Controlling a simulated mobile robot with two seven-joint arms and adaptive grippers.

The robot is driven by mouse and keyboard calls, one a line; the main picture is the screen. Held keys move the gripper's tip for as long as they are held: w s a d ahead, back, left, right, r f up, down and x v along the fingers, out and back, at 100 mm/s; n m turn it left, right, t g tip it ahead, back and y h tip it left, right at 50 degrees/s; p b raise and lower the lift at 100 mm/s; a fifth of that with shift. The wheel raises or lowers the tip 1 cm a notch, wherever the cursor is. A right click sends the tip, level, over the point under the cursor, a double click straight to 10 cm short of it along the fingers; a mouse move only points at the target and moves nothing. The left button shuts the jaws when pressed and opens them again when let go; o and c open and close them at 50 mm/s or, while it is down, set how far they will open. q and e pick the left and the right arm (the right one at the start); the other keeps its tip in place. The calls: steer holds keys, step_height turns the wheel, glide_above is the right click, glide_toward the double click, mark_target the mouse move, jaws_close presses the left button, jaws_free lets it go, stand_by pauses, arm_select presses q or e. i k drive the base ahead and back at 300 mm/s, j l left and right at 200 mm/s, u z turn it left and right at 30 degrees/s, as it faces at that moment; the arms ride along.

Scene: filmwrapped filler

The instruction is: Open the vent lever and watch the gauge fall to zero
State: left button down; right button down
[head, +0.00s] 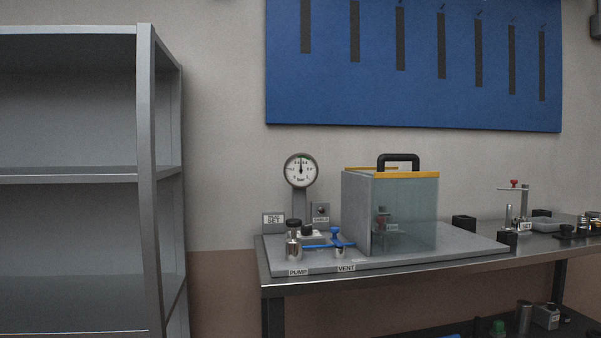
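The vent lever (328,244) is a blue bar lying roughly level above the VENT label (346,268), with a blue knob over its silver valve body. The round gauge (301,170) stands on a grey post behind it. Its dark needle points about straight up; the small figures are hard to read. A clear box (405,215) with a yellow-edged lid and black handle stands right of the lever on a grey base plate (470,240). A silver pump fitting (293,248) stands left of the lever, by the PUMP label. Neither of my grippers is in view.
A grey metal shelf unit (148,170) stands at the left, its visible shelves empty. The metal table (380,277) holds several small parts and a grey tray (547,225) at the right. A blue board (420,105) hangs behind. Space before the lever is clear.

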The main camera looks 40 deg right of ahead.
mark_target(333, 230)
steer(key=z, duration=1.55)
